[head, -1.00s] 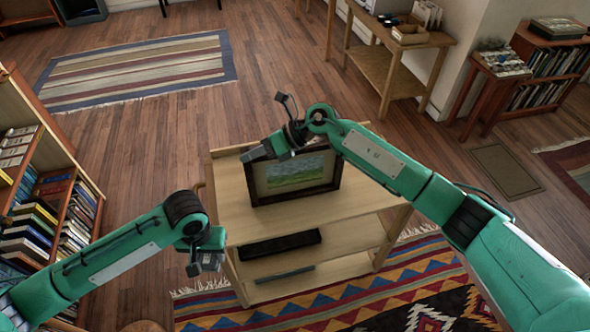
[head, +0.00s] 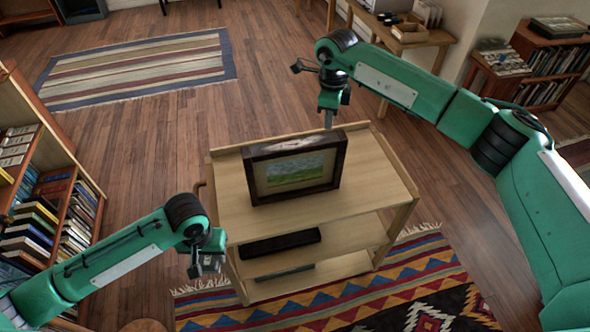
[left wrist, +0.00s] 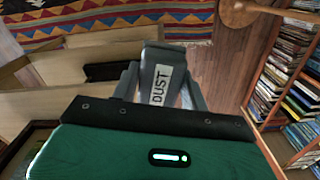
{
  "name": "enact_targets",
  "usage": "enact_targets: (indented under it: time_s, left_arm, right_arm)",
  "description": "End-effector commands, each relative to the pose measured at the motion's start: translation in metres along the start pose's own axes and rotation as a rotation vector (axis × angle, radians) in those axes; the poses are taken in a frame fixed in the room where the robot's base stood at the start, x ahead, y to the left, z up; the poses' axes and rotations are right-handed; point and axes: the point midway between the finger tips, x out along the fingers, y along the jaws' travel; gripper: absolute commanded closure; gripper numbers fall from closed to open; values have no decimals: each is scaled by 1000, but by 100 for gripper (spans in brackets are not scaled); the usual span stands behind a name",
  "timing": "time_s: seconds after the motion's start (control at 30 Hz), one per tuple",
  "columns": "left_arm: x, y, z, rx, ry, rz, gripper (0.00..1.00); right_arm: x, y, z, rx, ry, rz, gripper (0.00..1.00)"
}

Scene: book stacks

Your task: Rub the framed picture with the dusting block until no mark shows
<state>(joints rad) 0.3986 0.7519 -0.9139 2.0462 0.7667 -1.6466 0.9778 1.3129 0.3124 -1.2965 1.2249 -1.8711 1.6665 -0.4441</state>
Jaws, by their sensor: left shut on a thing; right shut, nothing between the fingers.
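The framed picture (head: 294,173), a green landscape in a dark frame, stands upright on the top shelf of a wooden cart (head: 370,188). A pale grey patch shows along the frame's top edge; I cannot tell if it is a mark. My left gripper (head: 208,264) is left of the cart, apart from the picture. It is shut on the grey dusting block (left wrist: 163,82), labelled DUST in the left wrist view. My right gripper (head: 329,116) is shut and empty, pointing down just behind the picture's upper right corner.
The cart's lower shelves hold a black box (head: 280,243) and a flat grey item (head: 285,272). A bookshelf (head: 50,200) stands at the left. A patterned rug (head: 410,290) lies under the cart's front. Wooden floor is open behind the cart.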

Motion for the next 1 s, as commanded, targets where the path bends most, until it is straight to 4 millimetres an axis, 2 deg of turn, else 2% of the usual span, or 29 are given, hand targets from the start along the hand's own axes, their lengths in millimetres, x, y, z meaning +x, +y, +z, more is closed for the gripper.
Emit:
enact_targets:
  time_s: [0.4,1.0]
  left_arm:
    - [13,0,0,0,0,0,78]
    - [13,0,0,0,0,0,78]
  right_arm:
    - [42,1,1,-1,-3,3,100]
    - [46,1,1,0,-4,2,100]
